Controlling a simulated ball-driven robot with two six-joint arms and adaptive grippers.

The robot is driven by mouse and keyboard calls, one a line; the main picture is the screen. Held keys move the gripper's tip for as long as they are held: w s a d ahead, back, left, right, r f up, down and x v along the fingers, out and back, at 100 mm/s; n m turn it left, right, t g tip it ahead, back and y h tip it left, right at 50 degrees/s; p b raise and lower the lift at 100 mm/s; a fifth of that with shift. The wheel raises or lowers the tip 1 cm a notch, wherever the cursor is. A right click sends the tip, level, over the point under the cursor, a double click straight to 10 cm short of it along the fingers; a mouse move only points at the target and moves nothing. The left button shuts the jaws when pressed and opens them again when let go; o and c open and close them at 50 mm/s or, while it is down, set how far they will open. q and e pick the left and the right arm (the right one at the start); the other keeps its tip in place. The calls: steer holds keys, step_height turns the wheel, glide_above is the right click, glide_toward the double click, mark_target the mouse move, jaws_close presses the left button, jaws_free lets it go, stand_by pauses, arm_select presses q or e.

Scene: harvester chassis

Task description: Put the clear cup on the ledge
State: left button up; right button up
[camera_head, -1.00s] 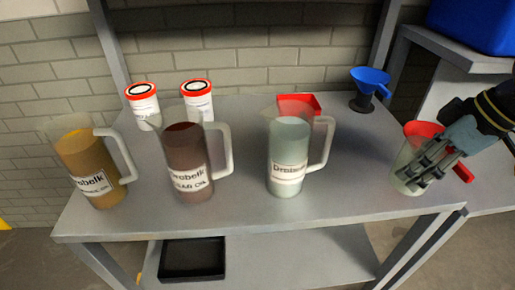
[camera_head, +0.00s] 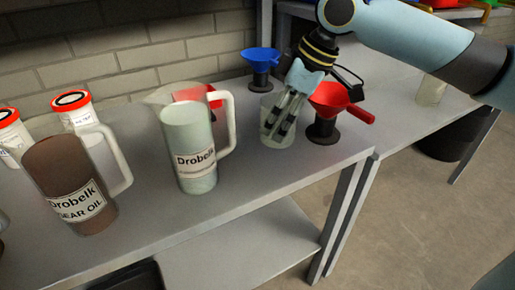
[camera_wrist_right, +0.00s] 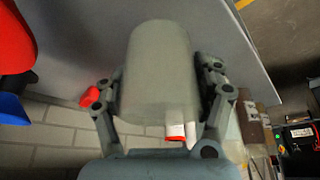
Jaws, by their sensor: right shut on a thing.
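A clear cup (camera_head: 278,133) is between the fingers of my right gripper (camera_head: 279,117), over the grey bench near its right end. In the right wrist view the cup (camera_wrist_right: 157,75) fills the space between the two fingers, which close on its sides. Whether its base touches the bench is hard to tell. A raised grey shelf (camera_head: 465,13) shows at the top right, partly hidden by my right arm; I cannot tell whether it is the ledge. My left gripper is not in view.
A red funnel (camera_head: 330,97) on a dark stand is just right of the cup, and a blue funnel (camera_head: 262,58) is behind it. A labelled jug (camera_head: 193,150) stands left. Another clear container (camera_head: 431,92) stands on the right-hand bench (camera_head: 395,120).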

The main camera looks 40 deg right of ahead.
steer(key=w, duration=0.1)
steer(key=w+a+f, duration=0.2)
steer(key=shift+w+f+b, duration=0.25)
steer(key=shift+w+b, duration=0.05)
steer(key=shift+w, duration=0.05)
steer(key=shift+f, duration=2.05)
steer(key=o, duration=1.3)
steer(key=shift+f, duration=0.1)
steer(key=shift+c, duration=0.2)
